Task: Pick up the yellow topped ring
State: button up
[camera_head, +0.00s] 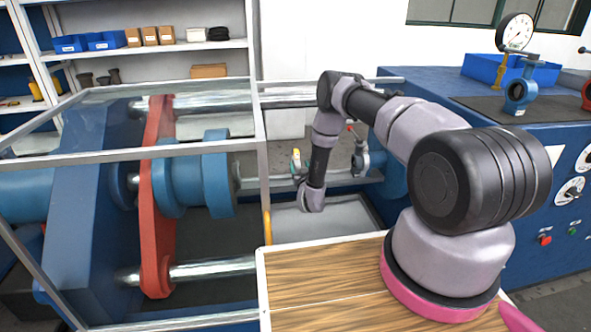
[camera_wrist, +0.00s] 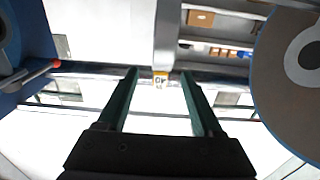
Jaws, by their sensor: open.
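In the head view my arm bends down in the middle, away from the blue ring, and the fingers are not clear.
A pressure gauge (camera_head: 516,33) and a blue bin (camera_head: 510,70) stand by the ring. A grey metal frame (camera_head: 259,130) encloses blue and red machinery at left. A wooden board (camera_head: 320,285) lies in front. Shelves (camera_head: 150,50) stand behind.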

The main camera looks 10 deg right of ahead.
aim_at(297, 161)
jog(key=w, duration=0.6)
jog(key=shift+w+a, duration=0.15)
jog(key=shift+w, duration=0.1)
grip_shut()
dwell(1.2)
